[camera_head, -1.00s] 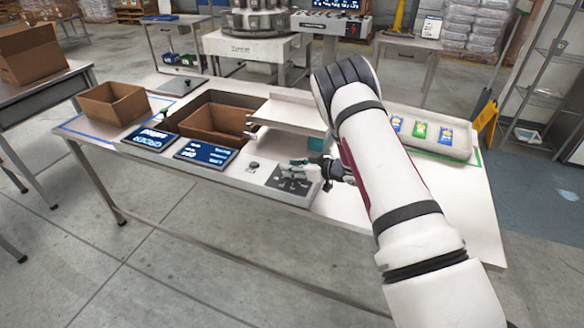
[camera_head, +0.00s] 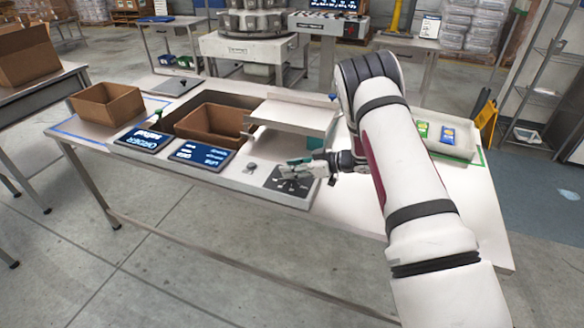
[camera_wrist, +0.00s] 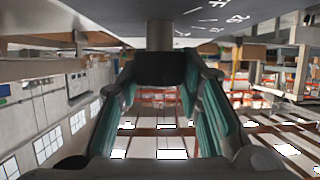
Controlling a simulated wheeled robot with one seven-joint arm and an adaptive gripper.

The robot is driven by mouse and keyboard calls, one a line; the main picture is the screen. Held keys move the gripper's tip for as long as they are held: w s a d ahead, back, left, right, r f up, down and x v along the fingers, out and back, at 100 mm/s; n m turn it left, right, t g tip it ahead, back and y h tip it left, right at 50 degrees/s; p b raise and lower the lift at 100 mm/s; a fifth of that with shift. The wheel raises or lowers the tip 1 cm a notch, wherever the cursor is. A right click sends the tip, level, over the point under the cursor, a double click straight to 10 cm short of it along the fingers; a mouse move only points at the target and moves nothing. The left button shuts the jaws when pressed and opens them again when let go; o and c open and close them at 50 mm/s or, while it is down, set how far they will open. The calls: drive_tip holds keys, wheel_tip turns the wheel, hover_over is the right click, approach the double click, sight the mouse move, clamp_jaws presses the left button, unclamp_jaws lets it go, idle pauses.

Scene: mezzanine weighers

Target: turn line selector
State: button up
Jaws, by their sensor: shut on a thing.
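The line selector panel (camera_head: 292,187) is a dark plate with pale markings at the front edge of the white workbench. In the wrist view its face (camera_wrist: 225,16) fills the top edge, and the selector knob (camera_wrist: 160,34), a grey stem with a dark wider end, sticks out from it. My gripper (camera_head: 289,168) is over the panel in the head view and hides the knob there. In the wrist view my gripper (camera_wrist: 160,78) has its teal-padded fingers on either side of the knob's dark end, shut on it. The knob's pointing direction cannot be told.
A small round button (camera_head: 250,168) sits left of the panel. Two blue screens, the left one (camera_head: 146,138) and the right one (camera_head: 203,153), lie beyond it. A raised white shelf (camera_head: 290,115) stands behind the panel. Cardboard boxes are at left; a tray (camera_head: 460,148) is at right.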

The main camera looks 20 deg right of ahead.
drive_tip(key=o, duration=1.2)
drive_tip(key=shift+w, duration=0.15)
drive_tip(key=v, duration=1.2)
drive_tip(key=shift+r, duration=0.15)
